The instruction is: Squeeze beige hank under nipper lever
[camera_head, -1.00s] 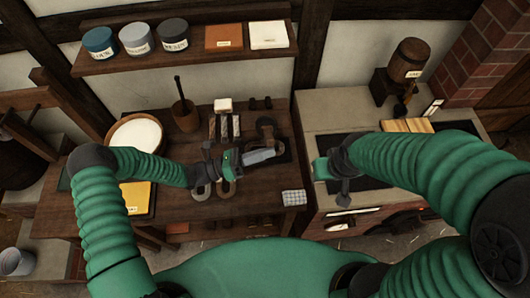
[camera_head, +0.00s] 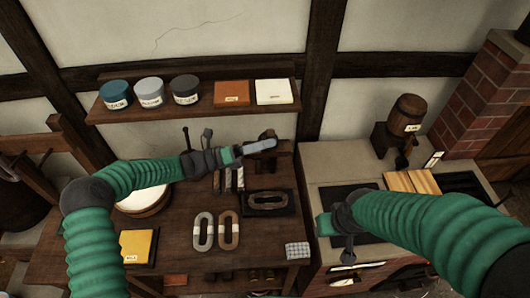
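The nipper's grey lever (camera_head: 262,146) is raised, clear of its dark base plate (camera_head: 287,207). My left gripper (camera_head: 238,153) is at the lever's left end and looks closed on it. A dull greyish-beige oval hank (camera_head: 266,193) lies flat on the base plate, below the lever. A pale hank (camera_head: 203,231) and a brown hank (camera_head: 229,230) lie side by side on the bench, left of the plate. My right gripper (camera_head: 326,224) is over the stone counter, away from the nipper; its fingers are too unclear to judge.
The wooden bench (camera_head: 180,228) has bare room around the loose hanks. A white-filled bowl (camera_head: 145,200) and a yellow pad (camera_head: 138,245) are at its left. A checked cloth (camera_head: 297,250) is at its front right. A shelf (camera_head: 200,105) with jars hangs above.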

